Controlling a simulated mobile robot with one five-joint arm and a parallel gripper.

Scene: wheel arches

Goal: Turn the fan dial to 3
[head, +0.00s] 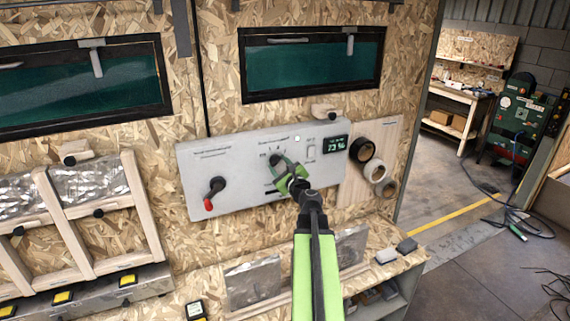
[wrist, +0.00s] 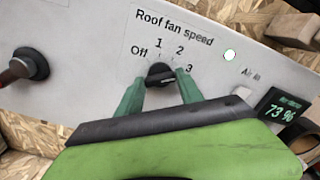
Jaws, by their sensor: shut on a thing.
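The fan dial (wrist: 160,73) is a small black knob on a light grey panel, under the label "Roof fan speed" with marks Off, 1, 2 and 3. Its grip bar lies nearly level, with its right end toward the 3 side; I cannot tell the exact mark. My gripper (wrist: 163,80) has its green fingers on either side of the dial and is shut on it. In the head view my gripper (head: 280,166) reaches the middle of the panel and hides most of the dial.
The grey panel (head: 235,190) also bears a red-tipped black lever (head: 214,190) at left and a display (head: 335,147) reading 73 % at right. Tape rolls (head: 362,150) hang right of it. A ledge with grey blocks (head: 407,245) lies below.

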